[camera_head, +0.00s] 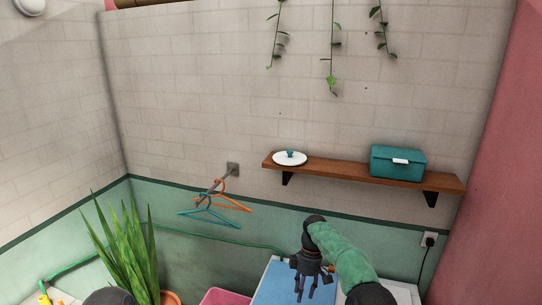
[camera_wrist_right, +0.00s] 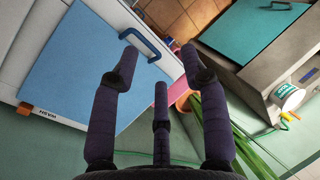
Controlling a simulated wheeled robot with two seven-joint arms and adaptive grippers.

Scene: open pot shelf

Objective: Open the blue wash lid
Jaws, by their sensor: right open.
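The blue wash lid (camera_head: 270,287) is at the bottom centre of the head view. In the right wrist view the lid (camera_wrist_right: 75,68) is a flat light-blue panel lying shut on a white body, with a dark blue bar handle (camera_wrist_right: 140,45) near one edge. My right gripper (camera_head: 309,284) hangs over the lid in the head view. In the wrist view my right gripper (camera_wrist_right: 159,66) is open and empty, its spread fingertips on either side of the handle's end in the picture, apparently apart from it. My left gripper is not in view.
A pink tub (camera_head: 226,297) and a tall green plant (camera_head: 125,245) stand left of the washer. A wooden shelf (camera_head: 345,170) with a teal box (camera_head: 398,161) and a white lid (camera_head: 290,158) is above. Hangers (camera_head: 213,205) hang on the wall.

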